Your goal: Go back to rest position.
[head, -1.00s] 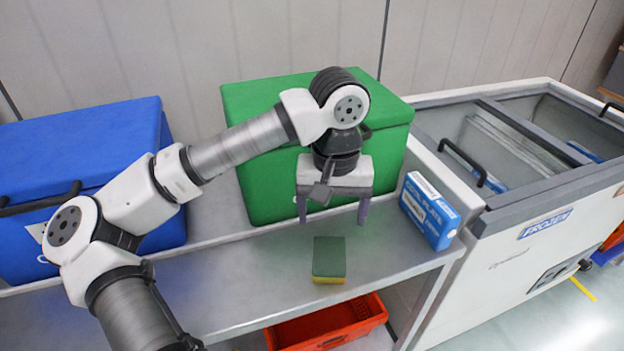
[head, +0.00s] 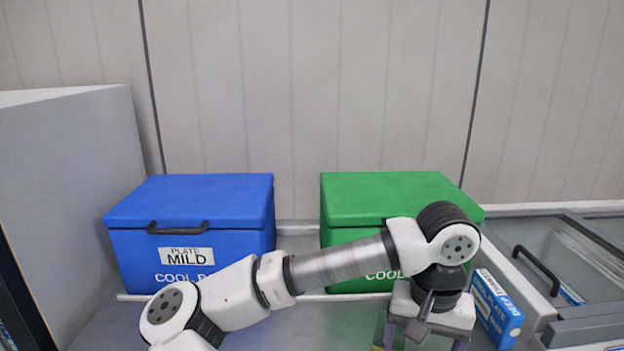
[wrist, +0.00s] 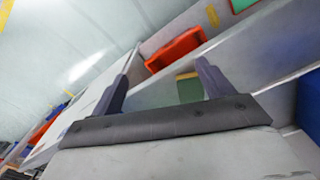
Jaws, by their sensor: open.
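My gripper (head: 423,343) is open and empty at the bottom right of the head view, in front of the green cool box (head: 400,196); its fingertips are near the frame's lower edge. In the wrist view my gripper (wrist: 163,72) shows two spread fingers with nothing held. A green and yellow sponge (head: 379,330) is partly hidden beside the left finger in the head view. It lies on the grey counter and also shows between the fingers in the wrist view (wrist: 187,88), apart from them.
A blue cool box (head: 190,200) stands left on the counter. A blue carton (head: 496,310) stands right of my gripper, near the glass-topped freezer (head: 590,250). A grey cabinet (head: 70,200) stands at far left. An orange tote (wrist: 175,50) shows in the wrist view.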

